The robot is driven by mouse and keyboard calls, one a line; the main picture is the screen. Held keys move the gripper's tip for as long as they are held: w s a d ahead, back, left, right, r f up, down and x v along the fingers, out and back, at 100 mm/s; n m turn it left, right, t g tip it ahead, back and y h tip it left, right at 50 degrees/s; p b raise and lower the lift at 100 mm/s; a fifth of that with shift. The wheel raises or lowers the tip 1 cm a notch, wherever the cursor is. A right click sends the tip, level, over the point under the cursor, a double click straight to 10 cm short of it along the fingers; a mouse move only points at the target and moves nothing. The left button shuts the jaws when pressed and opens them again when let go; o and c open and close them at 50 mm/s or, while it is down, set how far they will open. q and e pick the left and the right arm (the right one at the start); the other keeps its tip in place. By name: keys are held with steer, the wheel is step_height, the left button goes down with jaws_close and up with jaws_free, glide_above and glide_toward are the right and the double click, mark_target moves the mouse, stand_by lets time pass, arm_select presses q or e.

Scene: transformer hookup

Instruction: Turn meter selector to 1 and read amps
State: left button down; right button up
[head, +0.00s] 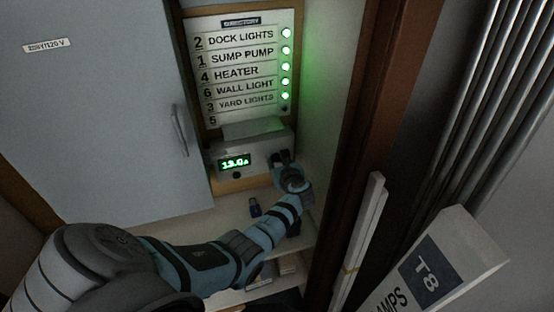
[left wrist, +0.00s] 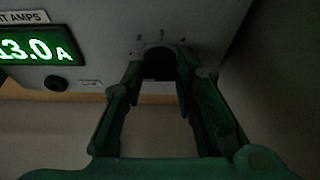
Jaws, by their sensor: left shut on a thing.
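The meter (head: 255,148) is a pale box below the directory, and its green display (head: 234,163) reads 13.0 A. In the left wrist view the display (left wrist: 38,44) also reads 13.0 A, partly cut off at the left edge. The dark selector knob (left wrist: 160,62) sits on the meter's face right of the display, with faint marks above it that I cannot read. My left gripper (head: 283,160) reaches the meter's right side. In the left wrist view its fingers (left wrist: 160,75) are shut on the selector knob, which they partly hide. The knob's pointed setting cannot be made out.
The directory (head: 245,65) lists numbered circuits; its upper lamps glow green and the lowest (head: 285,108) is dark. A grey cabinet door (head: 100,120) stands left. A small dark object (head: 254,207) is on the shelf (head: 232,213). A T8 box (head: 430,270) stands right.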

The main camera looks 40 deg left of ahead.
arm_select(q)
steer(key=shift+w+d+m+g+y, duration=0.1)
steer(key=shift+m+g+y, duration=0.3)
steer(key=shift+m, duration=0.5)
steer(key=c, duration=1.3)
jaws_free()
steer(key=v, duration=0.7)
steer(key=shift+d, duration=0.3)
steer(key=shift+a, duration=0.1)
